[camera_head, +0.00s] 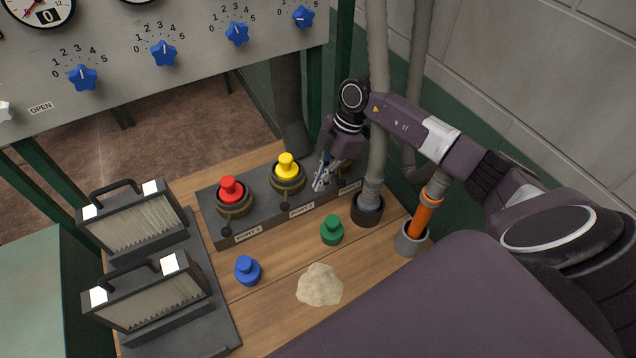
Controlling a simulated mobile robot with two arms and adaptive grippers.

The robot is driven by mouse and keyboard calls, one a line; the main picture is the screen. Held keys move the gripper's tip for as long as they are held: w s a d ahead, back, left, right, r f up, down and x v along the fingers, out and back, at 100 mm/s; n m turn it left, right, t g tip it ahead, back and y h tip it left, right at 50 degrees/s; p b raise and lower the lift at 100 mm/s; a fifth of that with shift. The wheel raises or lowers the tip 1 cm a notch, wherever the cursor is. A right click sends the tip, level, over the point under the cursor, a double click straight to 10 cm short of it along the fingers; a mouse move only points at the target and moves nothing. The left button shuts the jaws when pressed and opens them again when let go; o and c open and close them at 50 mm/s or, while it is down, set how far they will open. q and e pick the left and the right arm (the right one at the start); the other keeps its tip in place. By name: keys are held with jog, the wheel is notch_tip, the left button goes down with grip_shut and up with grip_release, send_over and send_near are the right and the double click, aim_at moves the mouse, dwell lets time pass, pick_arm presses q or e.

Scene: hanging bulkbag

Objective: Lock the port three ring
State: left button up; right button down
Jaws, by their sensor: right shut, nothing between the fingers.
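The grey port block (262,222) stands on the wooden table with its labelled ports in a row. Port 1 holds a red plug (230,188) and port 2 holds a yellow plug (286,165), each with a dark ring around its base. My right gripper (321,186) points down at the third port, at the right end of the block. Its fingers are shut with nothing seen between them. The gripper and wrist hide most of the third port and its ring, so I cannot tell the ring's position or whether the fingers touch it. My left gripper is not in view.
A green plug (332,231), a blue plug (247,271) and a pale lump (320,285) lie in front of the block. A grey hose (376,120) and an orange pipe (425,213) stand at right. Two filter-like units (133,226) are at left. A dial panel (190,50) hangs behind.

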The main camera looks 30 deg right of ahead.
pick_arm(q)
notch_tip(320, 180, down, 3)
jog(key=b, duration=0.3)
pick_arm(e)
jog(key=v, duration=1)
jog(key=shift+d, duration=0.35)
jog(key=shift+s+f, duration=0.1)
